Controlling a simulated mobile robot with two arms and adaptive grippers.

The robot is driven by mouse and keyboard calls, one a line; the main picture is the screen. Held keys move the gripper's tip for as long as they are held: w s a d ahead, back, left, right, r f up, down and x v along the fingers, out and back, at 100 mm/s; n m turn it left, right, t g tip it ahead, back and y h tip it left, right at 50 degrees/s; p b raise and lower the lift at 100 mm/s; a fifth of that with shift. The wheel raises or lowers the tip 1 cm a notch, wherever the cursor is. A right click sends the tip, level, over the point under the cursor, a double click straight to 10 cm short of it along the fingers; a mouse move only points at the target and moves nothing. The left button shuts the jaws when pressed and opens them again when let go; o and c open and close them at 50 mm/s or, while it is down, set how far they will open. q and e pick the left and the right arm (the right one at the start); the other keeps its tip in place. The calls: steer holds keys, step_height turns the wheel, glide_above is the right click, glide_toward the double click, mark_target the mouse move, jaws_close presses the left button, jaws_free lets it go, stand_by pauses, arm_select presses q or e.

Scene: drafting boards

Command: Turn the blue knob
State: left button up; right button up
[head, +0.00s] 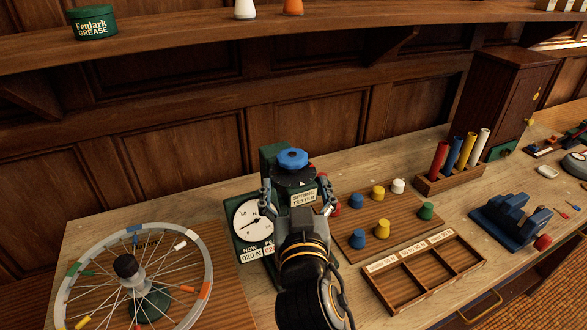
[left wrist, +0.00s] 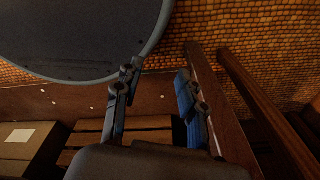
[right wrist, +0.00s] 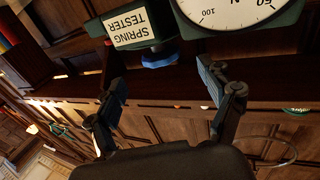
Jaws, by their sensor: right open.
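The blue knob (head: 292,158) sits on top of the dark green spring tester (head: 272,157), above a dark disc. In the right wrist view the blue knob (right wrist: 160,60) appears upside down, below the "SPRING TESTER" label. My right gripper (head: 298,192) is open in front of the tester, its fingers spread to either side and hiding part of its front. The knob lies beyond the fingertips, between their lines, and looks clear of them. My left gripper (left wrist: 157,85) is open and empty in the left wrist view; it is outside the head view.
A spoked wheel (head: 203,283) stands left of the tester. Right of it are a board with several coloured knobs (head: 377,194), a divided wooden tray (head: 425,285), a rack of coloured tubes (head: 449,182) and a blue fixture (head: 511,218). A shelf (head: 180,38) runs above the bench.

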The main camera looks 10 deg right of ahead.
steer(key=shift+s+a, duration=0.15)
steer(key=shift+s, duration=0.75)
steer(key=shift+s+a, duration=0.1)
steer(key=shift+s, duration=0.8)
